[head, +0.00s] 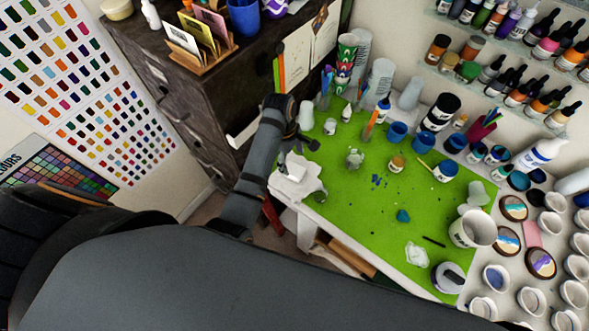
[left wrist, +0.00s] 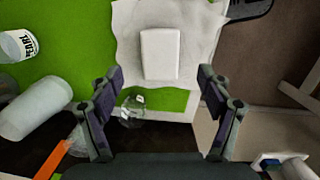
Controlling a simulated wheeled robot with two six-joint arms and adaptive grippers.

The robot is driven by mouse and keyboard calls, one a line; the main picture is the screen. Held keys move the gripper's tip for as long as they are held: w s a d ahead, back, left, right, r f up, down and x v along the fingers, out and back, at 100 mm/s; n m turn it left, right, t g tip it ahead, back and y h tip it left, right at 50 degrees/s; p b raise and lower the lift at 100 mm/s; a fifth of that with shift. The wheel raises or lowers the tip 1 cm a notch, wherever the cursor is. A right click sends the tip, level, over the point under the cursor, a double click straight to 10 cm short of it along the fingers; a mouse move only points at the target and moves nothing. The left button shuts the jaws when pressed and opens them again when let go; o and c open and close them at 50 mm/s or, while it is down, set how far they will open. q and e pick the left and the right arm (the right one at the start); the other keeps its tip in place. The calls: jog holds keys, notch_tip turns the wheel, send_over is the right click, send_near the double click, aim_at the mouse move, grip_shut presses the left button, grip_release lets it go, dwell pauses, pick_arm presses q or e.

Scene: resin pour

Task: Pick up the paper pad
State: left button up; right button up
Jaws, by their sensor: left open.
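The paper pad (head: 297,172) is a small white block lying on a crumpled white sheet (head: 312,189) at the near left corner of the green mat. In the left wrist view the pad (left wrist: 160,54) lies flat with the sheet (left wrist: 125,30) around it. My left gripper (head: 299,148) is above the bench beside the pad, its fingers small and dark in the head view. In the left wrist view my left gripper (left wrist: 158,78) is open and empty, with the pad ahead between its fingertip lines. My right gripper is not in view.
The green mat (head: 340,205) carries blue cups (head: 397,133), bottles and a clear lump (head: 355,158). A white cup (head: 473,228) stands at the right. A dark drawer cabinet (head: 185,75) is close behind my left arm. A clear glass object (left wrist: 132,108) is below the pad.

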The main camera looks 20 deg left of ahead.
aim_at(294, 169)
pick_arm(q)
jog(key=shift+f, duration=0.3)
jog(key=f, duration=0.1)
jog(key=f+p, duration=0.1)
jog(key=f, duration=0.1)
jog(key=f+p, duration=0.1)
jog(key=shift+s+d+f, duration=0.15)
jog(key=shift+d+f, duration=0.1)
jog(key=shift+f, duration=0.25)
jog(key=c, duration=0.9)
